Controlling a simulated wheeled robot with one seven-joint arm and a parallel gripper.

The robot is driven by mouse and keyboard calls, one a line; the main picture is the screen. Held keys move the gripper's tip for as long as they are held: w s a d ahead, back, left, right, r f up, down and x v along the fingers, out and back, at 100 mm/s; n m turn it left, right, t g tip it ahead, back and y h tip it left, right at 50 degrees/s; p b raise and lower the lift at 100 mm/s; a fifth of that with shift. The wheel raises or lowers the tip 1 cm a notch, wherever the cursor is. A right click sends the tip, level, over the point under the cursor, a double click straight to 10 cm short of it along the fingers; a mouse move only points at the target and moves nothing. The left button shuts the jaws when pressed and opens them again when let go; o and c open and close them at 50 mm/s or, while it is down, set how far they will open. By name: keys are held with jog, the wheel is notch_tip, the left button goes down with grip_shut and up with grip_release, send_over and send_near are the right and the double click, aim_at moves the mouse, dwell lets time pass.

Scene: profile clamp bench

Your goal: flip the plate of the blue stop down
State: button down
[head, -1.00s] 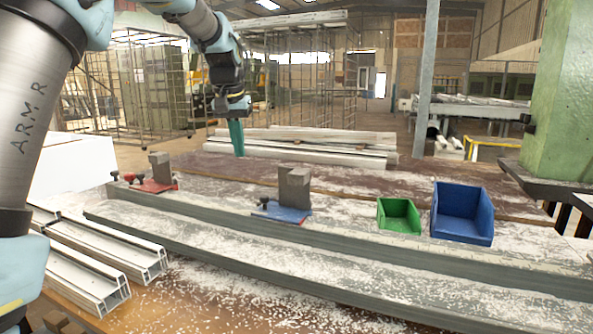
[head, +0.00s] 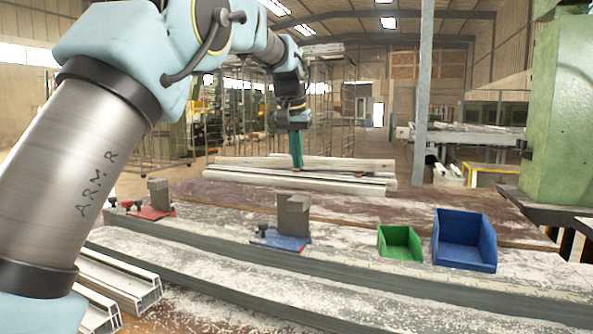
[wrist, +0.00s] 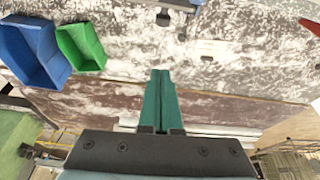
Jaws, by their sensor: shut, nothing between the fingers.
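The blue stop (head: 284,240) sits on the bench fence right of the red stop, with a grey block (head: 294,215) standing upright at its back. Its dark knob shows at its left end. The blue stop also shows at the top edge of the wrist view (wrist: 180,4), partly cut off. My gripper (head: 297,166) has green fingers, is shut and empty, and hangs above and behind the blue stop, apart from it. In the wrist view my gripper (wrist: 160,75) points toward the bench with its fingertips together.
The red stop (head: 152,212) with its own grey block stands to the left. A green bin (head: 399,243) and a blue bin (head: 464,242) stand to the right. White profiles (head: 120,283) lie at the front left. A green column (head: 560,110) rises at the far right.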

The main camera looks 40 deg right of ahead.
aim_at(292, 216)
notch_tip(292, 216, down, 8)
jog(key=a+p, duration=0.1)
jog(key=shift+s, duration=0.4)
jog(key=shift+a+f, duration=0.15)
dwell(0.4)
jog(key=shift+s+a+t+h+b, duration=0.2)
jog(key=shift+t+h+b, duration=0.15)
jog(key=shift+b, duration=0.35)
